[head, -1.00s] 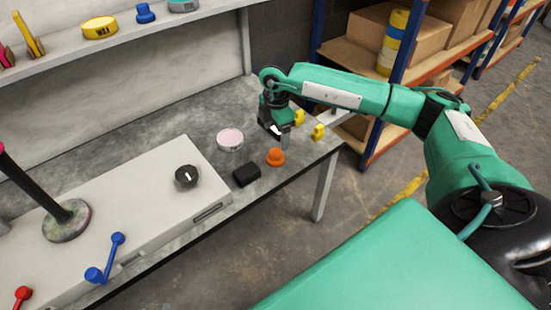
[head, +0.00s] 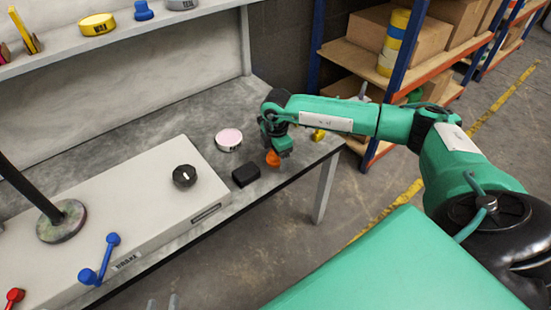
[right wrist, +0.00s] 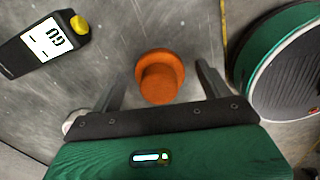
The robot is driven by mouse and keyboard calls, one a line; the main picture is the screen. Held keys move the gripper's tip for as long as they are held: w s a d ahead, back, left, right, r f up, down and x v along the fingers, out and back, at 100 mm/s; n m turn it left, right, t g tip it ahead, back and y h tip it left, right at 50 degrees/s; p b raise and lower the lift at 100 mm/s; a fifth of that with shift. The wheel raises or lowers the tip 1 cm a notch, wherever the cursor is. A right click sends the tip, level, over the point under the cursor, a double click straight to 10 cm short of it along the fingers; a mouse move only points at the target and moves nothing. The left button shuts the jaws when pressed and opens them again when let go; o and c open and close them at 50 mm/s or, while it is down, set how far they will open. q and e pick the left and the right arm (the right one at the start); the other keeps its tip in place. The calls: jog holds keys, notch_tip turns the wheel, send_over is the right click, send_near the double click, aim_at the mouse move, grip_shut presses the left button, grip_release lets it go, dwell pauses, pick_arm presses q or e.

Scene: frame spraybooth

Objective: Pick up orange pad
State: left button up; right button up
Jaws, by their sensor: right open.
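The orange pad (head: 272,158), a round knob-like piece with a wider flange, is on the grey bench near its front edge, partly hidden by my right gripper (head: 275,148) in the head view. In the right wrist view, the pad (right wrist: 160,77) shows between the two fingers of the right gripper (right wrist: 160,75). The fingers are spread apart, with a gap on each side of the pad, and do not hold it. Two grey fingertips of my left gripper (head: 162,303) show at the bottom edge of the head view, apart and empty.
A black block (head: 246,175) and a pink-topped round tin (head: 229,139) are left of the pad. A device with a display (right wrist: 50,42) and yellow button lies near it. A pale box with a black knob (head: 184,176) fills the left bench. Shelving stands behind right.

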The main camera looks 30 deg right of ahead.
jog(key=c, duration=1.1)
jog(key=shift+o, duration=0.2)
jog(key=shift+r, duration=0.15)
